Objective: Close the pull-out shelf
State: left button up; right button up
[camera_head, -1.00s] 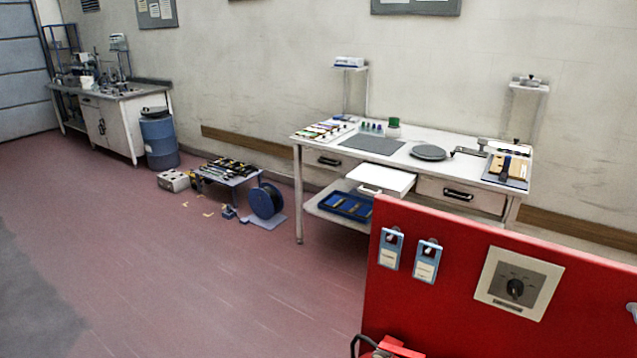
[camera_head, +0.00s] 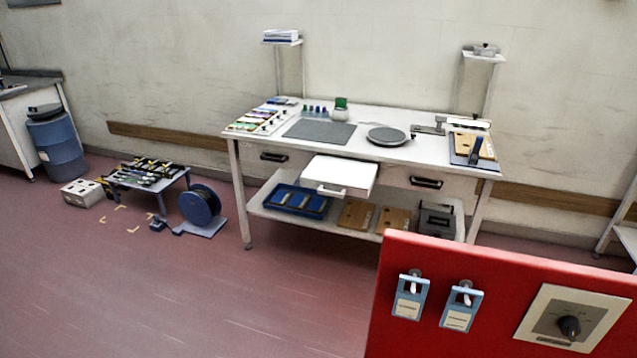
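The pull-out shelf (camera_head: 343,173) is a white board with a handle on its front edge. It sticks out from under the top of the white workbench (camera_head: 375,154), between two drawers with dark handles. Its top is bare. The bench stands against the far wall, some distance from me. Neither of my grippers is in view.
A red panel (camera_head: 500,265) with two blue tags and a rotary switch stands close at the lower right. A low tool table (camera_head: 149,178), a cable reel (camera_head: 199,204) and a blue drum (camera_head: 58,147) stand left of the bench. The floor before the bench's left half is clear.

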aim_at(337, 177)
jog(key=i+j, duration=0.1)
jog(key=k, duration=0.7)
jog(key=z, duration=2.15)
jog(key=k+j, duration=0.1)
jog(key=j, duration=2.2)
jog(key=k+j, duration=0.15)
jog(key=j, duration=1)
jog(key=k+j, duration=0.1)
jog(key=j, duration=1)
